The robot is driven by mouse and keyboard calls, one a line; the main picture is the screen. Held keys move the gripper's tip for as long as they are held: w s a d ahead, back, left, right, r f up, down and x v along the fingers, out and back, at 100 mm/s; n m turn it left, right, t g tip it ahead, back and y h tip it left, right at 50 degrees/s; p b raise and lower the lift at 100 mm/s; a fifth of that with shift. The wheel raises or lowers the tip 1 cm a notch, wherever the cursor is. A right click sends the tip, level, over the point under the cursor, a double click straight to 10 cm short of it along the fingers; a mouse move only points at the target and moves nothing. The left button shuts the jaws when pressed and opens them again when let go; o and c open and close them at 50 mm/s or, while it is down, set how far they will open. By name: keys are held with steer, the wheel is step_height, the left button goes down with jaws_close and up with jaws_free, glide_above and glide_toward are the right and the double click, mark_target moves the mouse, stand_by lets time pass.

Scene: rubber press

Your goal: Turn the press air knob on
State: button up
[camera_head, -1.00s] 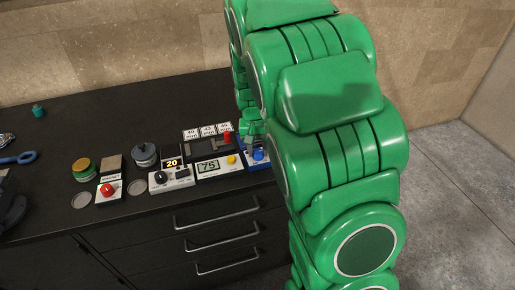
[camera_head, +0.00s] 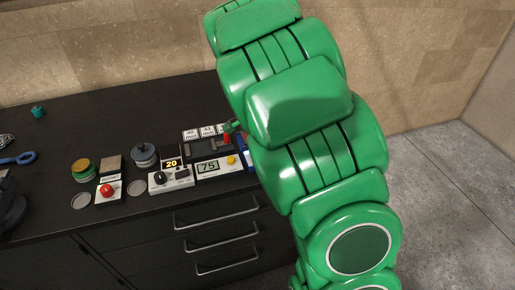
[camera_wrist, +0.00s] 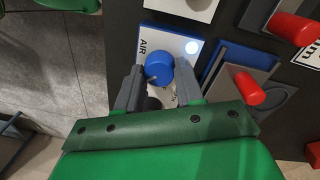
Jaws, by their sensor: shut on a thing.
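The blue air knob (camera_wrist: 158,66) sits on a white panel marked AIR (camera_wrist: 150,42) in the wrist view. My gripper (camera_wrist: 160,78) has its two grey fingers on either side of the blue knob, closed on it. A small pale light (camera_wrist: 192,47) glows on the panel. In the head view my green arm hides the knob and my fingers.
A red handle (camera_wrist: 249,89) on a blue-edged device stands close to the right of my gripper in the wrist view. In the head view, a 75 display box (camera_head: 210,166), a 20 display box (camera_head: 172,180) and a red button box (camera_head: 108,191) line the black bench.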

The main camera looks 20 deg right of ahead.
steer(key=shift+m, duration=0.6)
steer(key=o, duration=1)
steer(key=shift+o, duration=0.2)
steer(key=shift+r, duration=0.15)
steer(key=r, duration=0.7)
steer(key=shift+w+r, duration=0.25)
